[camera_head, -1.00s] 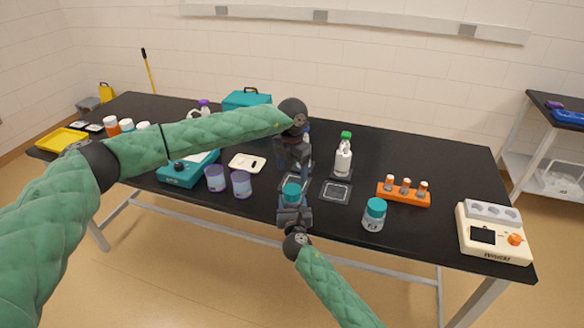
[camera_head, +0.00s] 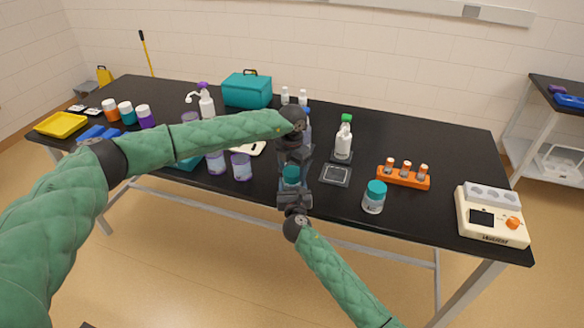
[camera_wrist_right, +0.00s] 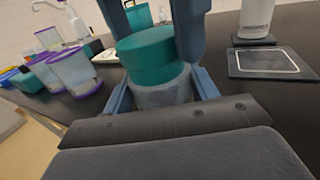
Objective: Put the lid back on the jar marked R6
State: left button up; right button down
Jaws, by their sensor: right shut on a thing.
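A jar with a clear body (camera_wrist_right: 163,96) and a teal lid (camera_wrist_right: 158,66) fills the middle of the right wrist view. The lid also shows in the head view (camera_head: 291,174). It sits at the jar's mouth with no clear gap. My right gripper (camera_head: 294,192) is shut on the jar's body, near the table's front edge. My left gripper (camera_head: 294,160) points down from above, its blue fingers on either side of the lid; whether they press on it is unclear. This jar's marking is hidden. A second teal-lidded jar (camera_head: 374,198) stands to the right, its label too small to read.
A dark square pad (camera_head: 335,174) lies right of the grippers, with a white green-capped bottle (camera_head: 343,140) behind it. An orange rack (camera_head: 403,178) and a cream device (camera_head: 491,217) stand right. Purple-rimmed cups (camera_head: 241,167) stand close on the left.

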pick_arm(q)
jog(key=c, duration=0.9)
jog(key=o, duration=1.2)
jog(key=shift+r, duration=0.1)
notch_tip(320, 180, up, 12)
jog(key=shift+f, duration=0.1)
